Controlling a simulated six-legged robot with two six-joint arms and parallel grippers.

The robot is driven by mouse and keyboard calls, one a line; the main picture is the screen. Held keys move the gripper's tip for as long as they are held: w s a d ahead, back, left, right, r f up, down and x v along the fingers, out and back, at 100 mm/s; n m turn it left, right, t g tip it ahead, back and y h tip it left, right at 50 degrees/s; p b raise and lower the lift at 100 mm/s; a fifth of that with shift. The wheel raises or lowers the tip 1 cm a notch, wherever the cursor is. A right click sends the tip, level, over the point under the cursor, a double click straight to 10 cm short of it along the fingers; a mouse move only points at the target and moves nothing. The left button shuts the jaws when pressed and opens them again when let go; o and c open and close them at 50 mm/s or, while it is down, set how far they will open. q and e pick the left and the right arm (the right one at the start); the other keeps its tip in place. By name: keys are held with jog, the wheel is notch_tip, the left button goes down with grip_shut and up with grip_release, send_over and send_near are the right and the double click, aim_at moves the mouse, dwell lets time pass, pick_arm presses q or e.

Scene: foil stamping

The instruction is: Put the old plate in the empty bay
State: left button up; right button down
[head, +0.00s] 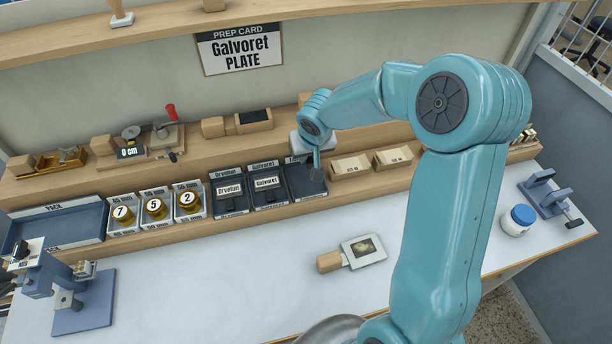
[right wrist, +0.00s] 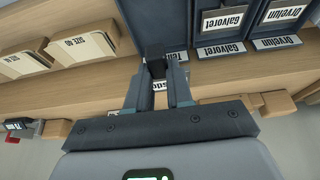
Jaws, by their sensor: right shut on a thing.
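My right gripper (head: 316,174) is at the third dark plate bay (head: 304,190), the rightmost of the row. In the right wrist view the gripper (right wrist: 154,68) is shut on a small black block (right wrist: 154,52), which looks like the old plate's grip tab. The rest of the plate is hard to tell from the dark bay (right wrist: 155,18) behind it. The bay's front label is partly covered by the fingers. My left gripper is not in view.
Card boxes (head: 352,165) stand right of the bays, and numbered foil rolls (head: 154,208) to the left. A prep card (head: 239,50) reads "Galvoret PLATE". A wooden-handled tool (head: 352,254) lies on the white counter. A blue-lidded jar (head: 517,220) stands at right.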

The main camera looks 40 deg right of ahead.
send_over(306, 183)
jog(key=s, duration=0.1)
jog(key=f, duration=0.4)
jog(key=shift+s+a+f, duration=0.1)
jog(key=shift+s+a, duration=0.1)
jog(key=shift+a, duration=0.1)
jog(key=shift+s+a+f+b, duration=0.15)
jog(key=shift+f+b, duration=0.25)
jog(key=shift+f, duration=0.2)
jog(key=f, duration=0.3)
jog(key=f+b, duration=0.1)
jog(key=shift+w+f, duration=0.15)
jog(key=shift+w, duration=0.1)
jog(key=shift+s+r, duration=0.15)
jog(key=shift+r, duration=0.05)
jog(key=shift+f, duration=0.25)
jog(key=c, duration=1)
grip_release()
jog(key=shift+r, duration=0.1)
